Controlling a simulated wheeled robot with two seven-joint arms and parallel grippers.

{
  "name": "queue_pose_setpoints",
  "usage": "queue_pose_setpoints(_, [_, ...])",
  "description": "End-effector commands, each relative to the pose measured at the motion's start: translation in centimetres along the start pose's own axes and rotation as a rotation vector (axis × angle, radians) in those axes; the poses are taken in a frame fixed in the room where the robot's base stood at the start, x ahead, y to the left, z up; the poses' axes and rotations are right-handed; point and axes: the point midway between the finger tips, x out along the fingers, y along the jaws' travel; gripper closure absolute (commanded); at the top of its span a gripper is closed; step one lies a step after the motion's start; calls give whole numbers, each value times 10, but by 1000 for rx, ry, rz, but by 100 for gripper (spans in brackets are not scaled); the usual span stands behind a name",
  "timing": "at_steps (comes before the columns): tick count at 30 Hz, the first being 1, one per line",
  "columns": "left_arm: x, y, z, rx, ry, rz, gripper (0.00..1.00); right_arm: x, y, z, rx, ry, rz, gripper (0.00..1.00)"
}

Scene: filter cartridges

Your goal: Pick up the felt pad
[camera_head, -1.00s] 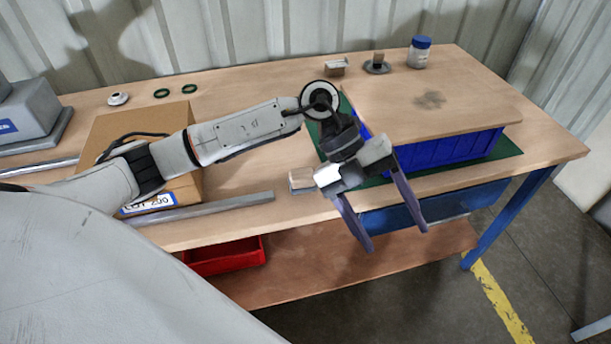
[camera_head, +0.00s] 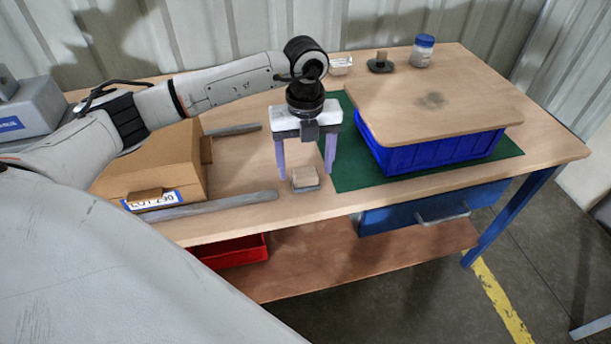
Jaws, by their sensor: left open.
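A small block with a beige top and a grey lower edge, which looks like the felt pad (camera_head: 305,180), lies on the wooden table near its front edge, just left of the green mat. My left gripper (camera_head: 306,174) points down over it, open and empty. One purple finger shows on the left of the pad and the other on the right. I cannot tell how high the fingertips are above the table. My right gripper is not in view.
A blue bin (camera_head: 440,153) under a wooden board (camera_head: 390,110) stands on the green mat (camera_head: 350,178) at right. A cardboard box (camera_head: 150,165) and a grey rail (camera_head: 215,205) lie left. A blue-lidded jar (camera_head: 422,52) stands at the back.

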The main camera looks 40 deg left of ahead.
Motion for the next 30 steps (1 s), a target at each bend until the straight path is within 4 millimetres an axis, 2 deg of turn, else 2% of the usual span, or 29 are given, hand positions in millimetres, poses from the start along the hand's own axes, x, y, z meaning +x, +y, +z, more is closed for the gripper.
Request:
queue_pose_setpoints(3, [18, 1, -1, 0, 3, 2, 31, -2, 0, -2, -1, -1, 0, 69])
queue_pose_setpoints(6, [26, 0, -1, 0, 1, 0, 31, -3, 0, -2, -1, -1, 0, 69])
queue_pose_setpoints(13, [28, 0, -1, 0, 0, -1, 31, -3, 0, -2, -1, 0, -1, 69])
queue_pose_setpoints(14, [28, 0, -1, 0, 0, -1, 33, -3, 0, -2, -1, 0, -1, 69])
queue_pose_setpoints(21, [28, 0, -1, 1, 1, -2, 73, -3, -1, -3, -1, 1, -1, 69])
queue_pose_setpoints(30, [24, -1, 0, 0, 0, -4, 76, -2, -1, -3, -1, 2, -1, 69])
